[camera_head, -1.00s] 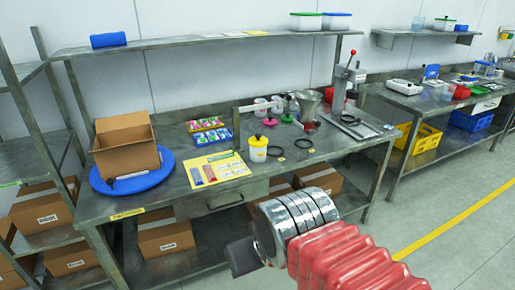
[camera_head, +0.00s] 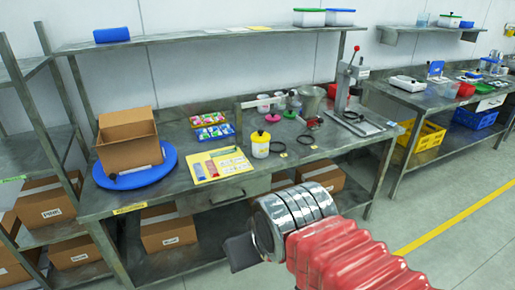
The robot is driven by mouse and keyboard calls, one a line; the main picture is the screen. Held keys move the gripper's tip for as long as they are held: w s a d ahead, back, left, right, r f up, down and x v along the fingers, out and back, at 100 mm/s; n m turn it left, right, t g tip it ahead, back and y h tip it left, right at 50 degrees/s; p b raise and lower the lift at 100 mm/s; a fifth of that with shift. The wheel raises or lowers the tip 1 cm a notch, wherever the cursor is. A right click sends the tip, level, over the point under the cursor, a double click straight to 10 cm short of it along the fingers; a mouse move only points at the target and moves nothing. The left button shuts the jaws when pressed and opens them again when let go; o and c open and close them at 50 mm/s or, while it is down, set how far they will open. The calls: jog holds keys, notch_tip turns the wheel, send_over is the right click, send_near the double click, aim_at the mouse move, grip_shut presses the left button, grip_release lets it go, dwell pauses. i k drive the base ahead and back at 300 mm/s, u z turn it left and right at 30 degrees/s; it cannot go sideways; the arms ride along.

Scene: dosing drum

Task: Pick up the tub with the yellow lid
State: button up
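The tub with the yellow lid (camera_head: 260,149) is white and stands upright near the front edge of the steel workbench, right of the yellow sheet. My gripper (camera_head: 240,253) is in the lower middle of the view, in front of the bench and apart from the tub. Only a dark part of it shows beyond my silver wrist, so I cannot tell whether its fingers are open or shut. Nothing is seen held in it.
A cardboard box (camera_head: 130,145) stands on a blue round plate (camera_head: 135,179) at left. A yellow sheet (camera_head: 216,165) lies left of the tub. A pink-lidded pot (camera_head: 272,117), a metal hopper (camera_head: 312,101) and a lever press (camera_head: 345,85) stand behind and right. An upper shelf (camera_head: 200,38) overhangs the bench.

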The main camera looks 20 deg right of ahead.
aim_at(260, 150)
jog(key=u, duration=4)
jog(key=k, duration=1.6)
jog(key=z, duration=0.05)
